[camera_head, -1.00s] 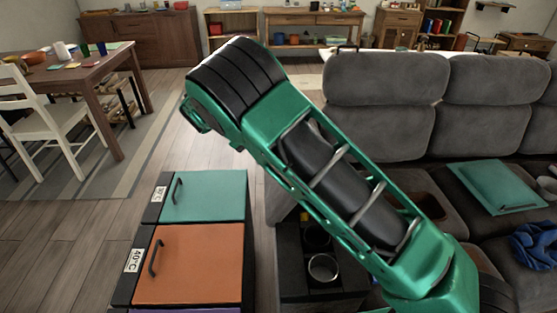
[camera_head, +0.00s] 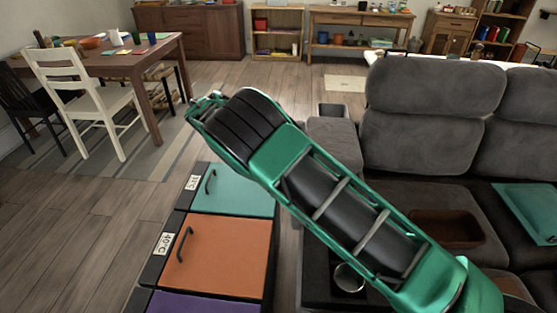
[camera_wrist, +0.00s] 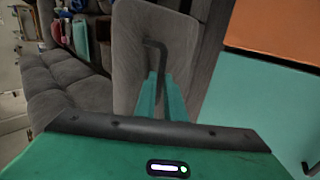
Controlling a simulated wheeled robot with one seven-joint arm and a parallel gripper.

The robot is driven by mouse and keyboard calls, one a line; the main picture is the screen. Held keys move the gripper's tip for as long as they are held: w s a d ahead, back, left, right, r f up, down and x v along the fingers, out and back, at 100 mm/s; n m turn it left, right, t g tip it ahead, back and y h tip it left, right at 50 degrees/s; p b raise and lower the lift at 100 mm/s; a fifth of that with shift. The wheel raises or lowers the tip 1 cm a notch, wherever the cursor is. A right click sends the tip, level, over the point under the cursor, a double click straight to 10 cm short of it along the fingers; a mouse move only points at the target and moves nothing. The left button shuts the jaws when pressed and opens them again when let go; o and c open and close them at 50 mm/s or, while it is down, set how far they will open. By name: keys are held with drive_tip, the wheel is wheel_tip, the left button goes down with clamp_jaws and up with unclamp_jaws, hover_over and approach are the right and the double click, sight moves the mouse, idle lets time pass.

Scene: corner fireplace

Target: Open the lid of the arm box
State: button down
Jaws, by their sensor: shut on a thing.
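The arm box (camera_head: 318,265) is a dark box beside the sofa, with a round cup holder in view. A grey padded panel, which looks like its lid (camera_head: 333,140), shows partly behind my arm in the head view. In the wrist view the grey lid (camera_wrist: 178,35) fills the middle and carries a dark bent handle (camera_wrist: 153,44). My gripper (camera_wrist: 161,78) has its two green fingers shut on this handle. The lid's exact angle is unclear. My gripper is hidden in the head view.
A cabinet with a teal door (camera_head: 236,190) and an orange door (camera_head: 222,255) stands left of the arm box. The grey sofa (camera_head: 430,140) is on the right, with a brown tray (camera_head: 447,228). A table (camera_head: 120,62) and white chair (camera_head: 80,95) are at left. Floor between is clear.

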drive_tip(key=shift+s+a+f, duration=0.2)
drive_tip(key=shift+a+f, duration=0.05)
drive_tip(key=shift+f, duration=0.3)
drive_tip(key=c, duration=2.3)
unclamp_jaws()
drive_tip(key=o, duration=0.5)
drive_tip(key=shift+w+a+f, duration=0.15)
drive_tip(key=shift+a+f, duration=0.05)
drive_tip(key=shift+c, duration=0.2)
drive_tip(key=shift+d+r, duration=0.1)
drive_tip(key=shift+r, duration=0.15)
drive_tip(key=shift+r, duration=0.1)
drive_tip(key=v, duration=1)
drive_tip(key=shift+a+r, duration=0.25)
drive_tip(key=shift+a, duration=0.1)
drive_tip(key=shift+w, duration=0.1)
